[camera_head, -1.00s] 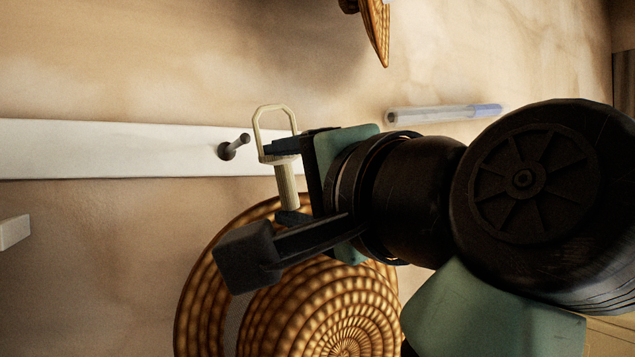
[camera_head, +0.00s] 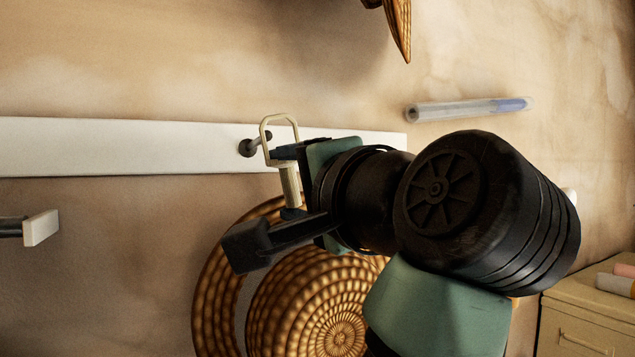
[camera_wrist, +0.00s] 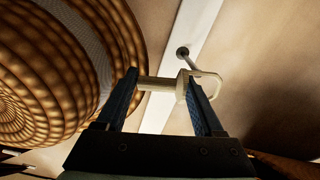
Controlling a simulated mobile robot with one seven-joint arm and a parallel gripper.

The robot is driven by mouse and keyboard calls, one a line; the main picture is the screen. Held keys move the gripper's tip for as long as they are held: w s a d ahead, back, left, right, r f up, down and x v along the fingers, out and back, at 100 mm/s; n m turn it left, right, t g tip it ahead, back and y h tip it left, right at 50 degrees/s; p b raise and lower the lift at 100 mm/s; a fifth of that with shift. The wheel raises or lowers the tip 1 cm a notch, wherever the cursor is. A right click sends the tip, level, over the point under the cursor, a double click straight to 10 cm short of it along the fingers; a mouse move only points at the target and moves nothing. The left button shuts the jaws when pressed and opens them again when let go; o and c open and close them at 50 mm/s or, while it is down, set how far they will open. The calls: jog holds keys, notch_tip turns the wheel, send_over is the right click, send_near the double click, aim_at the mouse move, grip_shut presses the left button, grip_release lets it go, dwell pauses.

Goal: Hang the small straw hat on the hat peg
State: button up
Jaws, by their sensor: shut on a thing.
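The woven straw hat (camera_head: 325,310) shows at the lower middle of the head view, partly behind my gripper, and fills the left of the wrist view (camera_wrist: 50,80). A cream hanging loop (camera_head: 280,120) with a short stem is beside it. My gripper (camera_head: 286,184) is shut on the stem; in the wrist view (camera_wrist: 161,83) the stem lies between both fingers. The dark metal hat peg (camera_head: 249,147) sticks out of a white wall board. The peg's tip overlaps the loop's left side in the head view. I cannot tell whether it is inside the loop.
The white board (camera_head: 120,148) runs along the wall. A clear tube with a blue end (camera_head: 465,110) is on the wall at right. Another woven edge (camera_head: 400,30) hangs at the top. A white block (camera_head: 40,228) is at left, and a cream drawer cabinet (camera_head: 585,325) at lower right.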

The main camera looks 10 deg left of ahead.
jog(key=shift+w+a, duration=0.1)
jog(key=shift+w, duration=0.15)
jog(key=shift+w+a, duration=0.15)
jog(key=shift+w, duration=0.05)
jog(key=shift+p+x, duration=1.15)
jog(key=shift+x, duration=1.75)
dwell(1.0)
jog(key=shift+w+a+f, duration=0.45)
jog(key=shift+w+f, duration=0.15)
jog(key=shift+w, duration=0.05)
dwell(1.3)
jog(key=shift+f, duration=0.15)
dwell(0.5)
jog(key=o, duration=1.5)
